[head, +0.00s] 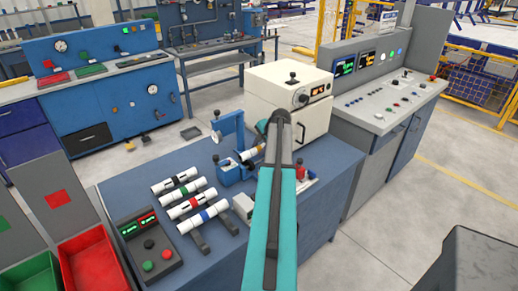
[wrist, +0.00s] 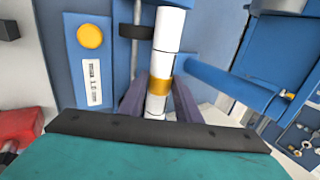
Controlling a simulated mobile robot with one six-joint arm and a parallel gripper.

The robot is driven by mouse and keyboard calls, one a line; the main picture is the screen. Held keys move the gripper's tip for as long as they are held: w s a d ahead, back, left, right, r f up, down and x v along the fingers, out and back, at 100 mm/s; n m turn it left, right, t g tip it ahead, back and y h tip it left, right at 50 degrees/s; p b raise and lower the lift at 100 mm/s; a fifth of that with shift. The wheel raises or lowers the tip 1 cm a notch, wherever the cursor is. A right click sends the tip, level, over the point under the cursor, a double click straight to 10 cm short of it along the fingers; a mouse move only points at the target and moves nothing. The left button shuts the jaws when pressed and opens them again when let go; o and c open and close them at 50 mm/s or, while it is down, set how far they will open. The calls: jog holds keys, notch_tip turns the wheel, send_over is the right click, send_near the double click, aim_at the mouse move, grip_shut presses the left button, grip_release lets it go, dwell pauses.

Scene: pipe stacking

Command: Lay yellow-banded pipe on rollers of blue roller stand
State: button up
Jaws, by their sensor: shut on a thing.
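The yellow-banded pipe (wrist: 167,40) is white with one yellow band. In the wrist view it runs from the top edge down between the two dark fingers of my gripper (wrist: 158,100), which is shut on it near the band. In the head view the pipe (head: 246,155) shows beside blue stand parts, and my arm hides most of the gripper. The blue stand (head: 232,124) has a tall upright and a lower block. In the wrist view a blue plate (wrist: 88,65) with a yellow knob is left of the pipe. I cannot tell whether the pipe touches any roller.
Several white pipes with coloured bands, such as the red-banded one (head: 186,206), lie on a rack at the table's left. A control box (head: 147,243) stands in front. A cream machine (head: 285,90) stands behind. A red object (head: 306,173) is right of my arm.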

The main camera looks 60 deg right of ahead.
jog(key=shift+f, duration=0.3)
jog(key=o, duration=1.2)
jog(key=shift+c, duration=0.2)
jog(key=shift+s+r, duration=0.1)
jog(key=shift+r, duration=0.05)
jog(key=b+v, duration=0.3)
jog(key=v, duration=1)
jog(key=shift+s+r, duration=0.15)
jog(key=shift+s, duration=0.1)
